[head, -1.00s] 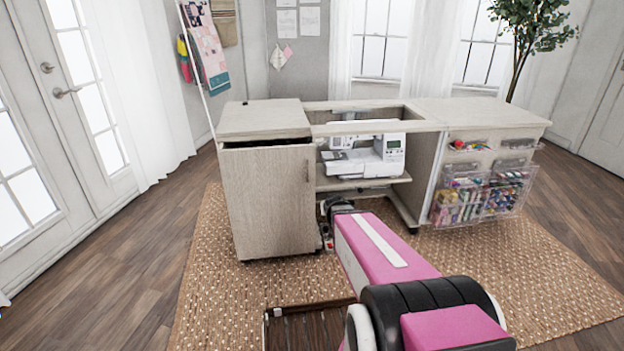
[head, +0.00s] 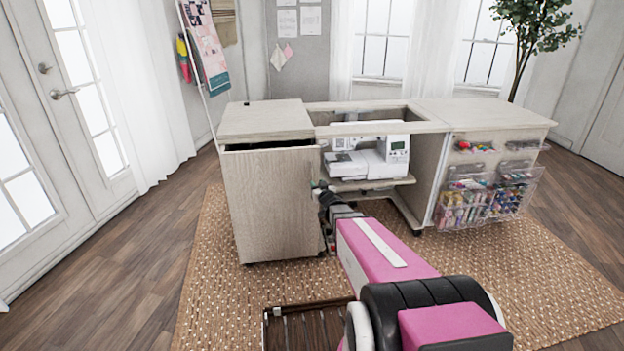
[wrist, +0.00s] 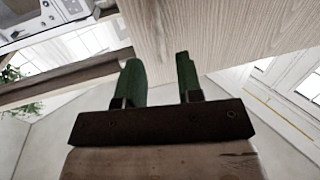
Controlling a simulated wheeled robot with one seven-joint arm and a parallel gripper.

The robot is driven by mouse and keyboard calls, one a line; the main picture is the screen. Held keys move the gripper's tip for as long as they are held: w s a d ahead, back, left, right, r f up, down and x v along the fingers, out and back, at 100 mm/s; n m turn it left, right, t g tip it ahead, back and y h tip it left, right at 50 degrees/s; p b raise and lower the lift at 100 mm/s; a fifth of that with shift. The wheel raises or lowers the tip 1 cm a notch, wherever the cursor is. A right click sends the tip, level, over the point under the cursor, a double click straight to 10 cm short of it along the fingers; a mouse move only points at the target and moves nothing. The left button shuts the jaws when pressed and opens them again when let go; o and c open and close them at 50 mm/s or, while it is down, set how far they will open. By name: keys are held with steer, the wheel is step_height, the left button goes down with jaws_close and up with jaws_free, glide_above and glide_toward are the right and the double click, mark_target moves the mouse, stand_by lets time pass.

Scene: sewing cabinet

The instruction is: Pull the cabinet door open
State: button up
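The cabinet door (head: 270,205) is the pale wood-grain front panel on the left of the sewing cabinet (head: 475,110). A dark gap shows along its top edge. My gripper (head: 318,187) is at the door's right edge, at upper-middle height, and covers the place of the handle. In the wrist view my gripper (wrist: 158,64) has its two green fingers apart, with nothing visible between them. The wood-grain door (wrist: 220,30) fills the top there, just beyond the fingertips. I cannot make out the handle or tell whether the fingers touch the door.
A white sewing machine (head: 375,160) sits on the shelf right of the door. Clear bins (head: 485,200) with colourful supplies hang on the right side. A woven rug (head: 215,285) lies under the cabinet. The floor left of the door (head: 130,260) is clear.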

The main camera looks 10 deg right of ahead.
steer(key=w, duration=0.3)
steer(key=w+a, duration=0.1)
steer(key=w, duration=0.3)
steer(key=shift+a, duration=0.2)
steer(key=shift+s, duration=0.1)
jaws_close()
